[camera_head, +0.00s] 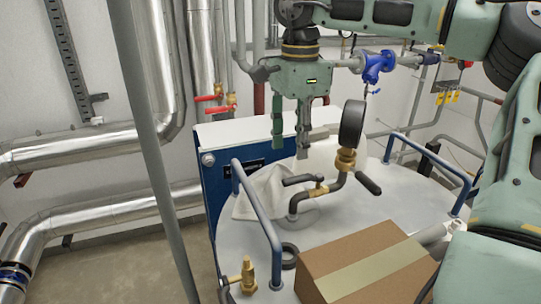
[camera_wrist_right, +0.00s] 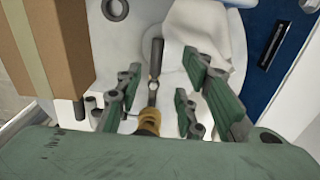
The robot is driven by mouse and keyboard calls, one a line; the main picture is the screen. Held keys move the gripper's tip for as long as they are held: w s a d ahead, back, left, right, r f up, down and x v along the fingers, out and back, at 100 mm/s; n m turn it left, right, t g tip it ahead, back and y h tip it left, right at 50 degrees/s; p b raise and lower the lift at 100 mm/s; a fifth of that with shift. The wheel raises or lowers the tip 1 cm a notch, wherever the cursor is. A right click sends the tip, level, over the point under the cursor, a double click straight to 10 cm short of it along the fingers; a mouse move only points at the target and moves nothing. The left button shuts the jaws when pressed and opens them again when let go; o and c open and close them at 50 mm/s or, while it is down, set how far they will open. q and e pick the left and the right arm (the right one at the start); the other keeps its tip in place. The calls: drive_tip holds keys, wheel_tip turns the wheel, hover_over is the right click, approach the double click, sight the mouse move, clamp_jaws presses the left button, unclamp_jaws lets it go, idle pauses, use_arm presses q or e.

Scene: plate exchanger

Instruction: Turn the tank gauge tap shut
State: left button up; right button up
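The tank gauge (camera_head: 351,123) is a dark round dial on a brass fitting above a bent dark pipe on the white tank top. The tap (camera_head: 318,190) on this pipe has a small brass body and a black lever (camera_head: 299,180) pointing left. In the right wrist view, the lever (camera_wrist_right: 156,56) lies between the spread fingers, pointing up from the brass tap body (camera_wrist_right: 153,86). My right gripper (camera_head: 291,148) is open and empty, fingers down, above and left of the gauge pipe. Any contact with the lever cannot be seen. My left gripper is not in view.
A cardboard box (camera_head: 362,264) stands at the tank's front. Blue rails (camera_head: 262,228) edge the tank. A black ring (camera_head: 289,255) and a brass fitting (camera_head: 247,277) are near the front. Another black handle (camera_head: 368,183) sits right of the pipe.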

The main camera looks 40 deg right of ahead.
sight(296, 177)
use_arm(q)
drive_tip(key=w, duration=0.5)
use_arm(e)
drive_tip(key=f+p, duration=0.1)
drive_tip(key=f, duration=0.1)
drive_tip(key=s+f, duration=0.1)
drive_tip(key=shift+s+f+p, duration=0.2)
drive_tip(key=shift+f+p, duration=0.15)
drive_tip(key=shift+f, duration=0.05)
drive_tip(key=shift+w+f+p, duration=0.2)
drive_tip(key=shift+f+p, duration=0.15)
drive_tip(key=shift+f, duration=0.85)
drive_tip(key=shift+w+f, duration=0.15)
drive_tip(key=shift+f, duration=0.35)
drive_tip(key=shift+c, duration=0.3)
clamp_jaws()
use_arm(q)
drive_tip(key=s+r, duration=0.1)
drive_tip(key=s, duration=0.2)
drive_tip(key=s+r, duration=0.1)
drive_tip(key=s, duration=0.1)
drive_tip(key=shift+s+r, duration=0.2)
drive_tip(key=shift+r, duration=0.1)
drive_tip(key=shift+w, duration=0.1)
